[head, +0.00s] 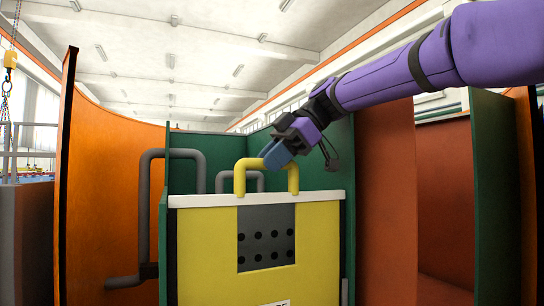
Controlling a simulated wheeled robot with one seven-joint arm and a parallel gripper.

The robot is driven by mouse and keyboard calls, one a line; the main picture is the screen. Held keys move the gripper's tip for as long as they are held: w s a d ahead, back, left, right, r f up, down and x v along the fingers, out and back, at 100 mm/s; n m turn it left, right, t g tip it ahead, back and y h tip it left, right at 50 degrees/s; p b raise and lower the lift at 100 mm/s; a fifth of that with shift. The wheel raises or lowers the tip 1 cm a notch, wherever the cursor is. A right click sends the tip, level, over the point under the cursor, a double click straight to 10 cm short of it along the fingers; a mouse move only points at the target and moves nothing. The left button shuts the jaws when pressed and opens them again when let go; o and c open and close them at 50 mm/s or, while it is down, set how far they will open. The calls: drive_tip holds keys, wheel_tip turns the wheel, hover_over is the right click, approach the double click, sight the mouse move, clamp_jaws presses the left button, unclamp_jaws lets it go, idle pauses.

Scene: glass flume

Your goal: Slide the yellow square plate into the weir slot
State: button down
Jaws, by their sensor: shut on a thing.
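The yellow square plate (204,250) stands upright in front of me, facing me. It has a white top edge, a grey panel with several dark holes, and a yellow handle (239,178) on top. My gripper (275,156) comes in from the upper right and is shut on the top bar of this handle, right of its middle. The plate stands between green walls. Its lower end runs out of the picture, with part of a white label at the bottom edge. I cannot make out the weir slot or how far the plate sits in it.
Green walls (187,184) stand behind and beside the plate. A grey bent pipe handle (144,215) is at the left, and another grey handle shows behind the yellow one. A tall orange panel (105,190) stands at left, reddish panels (386,200) at right.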

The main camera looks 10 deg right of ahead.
drive_tip(key=shift+f, duration=1.1)
drive_tip(key=c, duration=0.9)
unclamp_jaws()
drive_tip(key=shift+r, duration=0.45)
drive_tip(key=r, duration=0.2)
drive_tip(key=shift+s+r, duration=0.2)
drive_tip(key=shift+r, duration=0.15)
drive_tip(key=s+d, duration=0.1)
drive_tip(key=s, duration=0.4)
drive_tip(key=s+d+r, duration=0.1)
drive_tip(key=s, duration=0.4)
drive_tip(key=s+d, duration=0.1)
drive_tip(key=s, duration=0.4)
drive_tip(key=shift+s+r, duration=0.15)
